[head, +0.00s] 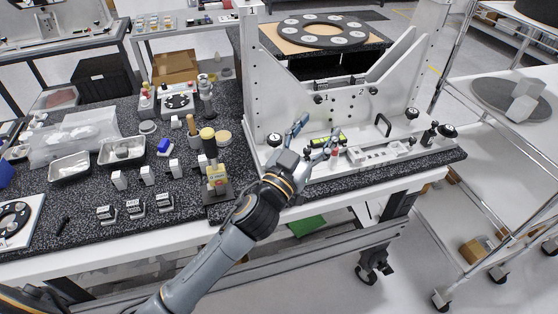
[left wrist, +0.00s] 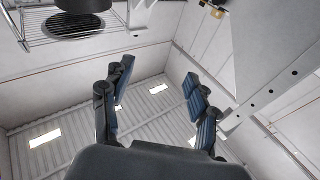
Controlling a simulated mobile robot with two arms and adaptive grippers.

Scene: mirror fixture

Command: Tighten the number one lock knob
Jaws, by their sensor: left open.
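The upright white plate of the fixture (head: 300,85) carries a small dark knob beside a printed "1" (head: 318,99) and another beside a printed "2" (head: 373,91). A larger black knob with a pale cap (head: 274,139) sits at the fixture's left front; its marking is too small to read surely. More black knobs stand at the right (head: 411,113) and right front (head: 447,130). My left gripper (head: 320,132) is open and empty, in front of the plate, right of the left front knob and below the "1" knob. The left wrist view shows its spread fingers (left wrist: 160,76) with nothing between them. My right gripper is not visible.
A green level vial (head: 328,140) and a white block tray (head: 375,154) are near my left gripper. A yellow-topped device (head: 216,177) stands left of my wrist. Metal trays and small labelled blocks crowd the left table. A wire cart (head: 510,115) stands right.

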